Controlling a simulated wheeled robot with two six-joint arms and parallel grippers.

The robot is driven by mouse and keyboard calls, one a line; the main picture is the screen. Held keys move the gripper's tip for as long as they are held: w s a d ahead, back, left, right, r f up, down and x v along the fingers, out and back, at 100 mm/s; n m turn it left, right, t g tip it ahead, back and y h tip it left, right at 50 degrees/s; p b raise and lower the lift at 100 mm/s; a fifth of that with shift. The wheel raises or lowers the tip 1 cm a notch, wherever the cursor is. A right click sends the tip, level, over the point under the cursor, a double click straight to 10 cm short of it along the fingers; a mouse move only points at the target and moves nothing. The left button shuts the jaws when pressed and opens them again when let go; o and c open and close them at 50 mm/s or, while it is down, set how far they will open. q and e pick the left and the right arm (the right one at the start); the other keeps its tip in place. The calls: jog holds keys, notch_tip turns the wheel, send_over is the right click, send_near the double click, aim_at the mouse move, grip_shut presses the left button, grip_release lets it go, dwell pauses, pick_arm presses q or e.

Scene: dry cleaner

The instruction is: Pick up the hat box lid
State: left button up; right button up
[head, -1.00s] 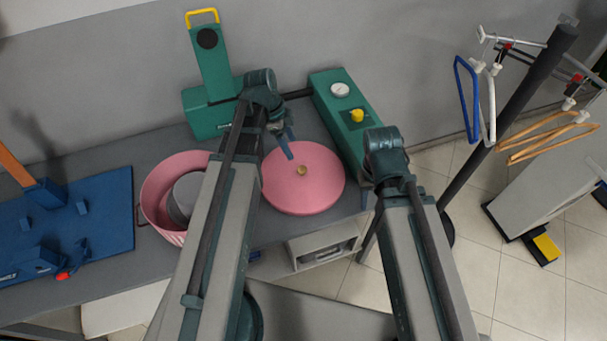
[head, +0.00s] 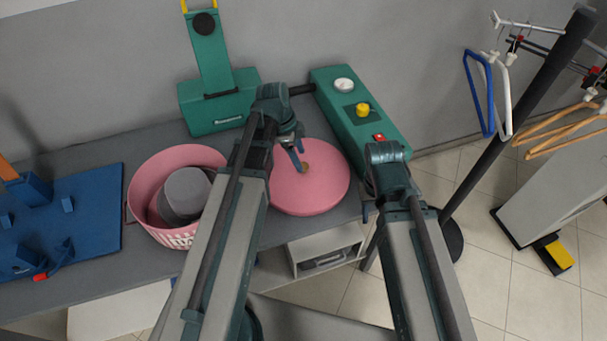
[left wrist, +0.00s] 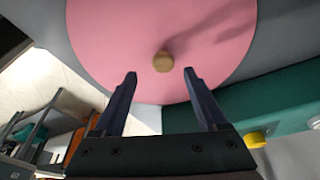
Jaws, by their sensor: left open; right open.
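The pink round hat box lid (head: 320,190) lies flat on the grey table, with a small tan knob (head: 305,168) at its middle. My left gripper (head: 299,160) is open above the lid, close to the knob. In the left wrist view the lid (left wrist: 120,35) fills the upper middle, and the knob (left wrist: 163,61) sits just beyond and between the open fingertips (left wrist: 160,73). The fingers do not visibly touch it. The pink hat box (head: 140,195) stands to the left, open, with a grey hat (head: 185,192) in it. My right gripper (head: 372,208) is mostly hidden by its own arm, right of the lid.
A green press (head: 215,105) stands behind, and a green control box (head: 360,115) with a yellow knob stands right of the lid. A blue board (head: 90,215) lies at the left. A dark pole with hangers (head: 510,110) stands at the right.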

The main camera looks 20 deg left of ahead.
aim_at(303, 165)
pick_arm(q)
jog(key=b+x, duration=0.1)
jog(key=x, duration=0.1)
jog(key=b+x, duration=0.2)
jog(key=shift+w+a+f, duration=0.1)
jog(key=shift+w+f, duration=0.05)
jog(key=shift+w, duration=0.1)
grip_shut()
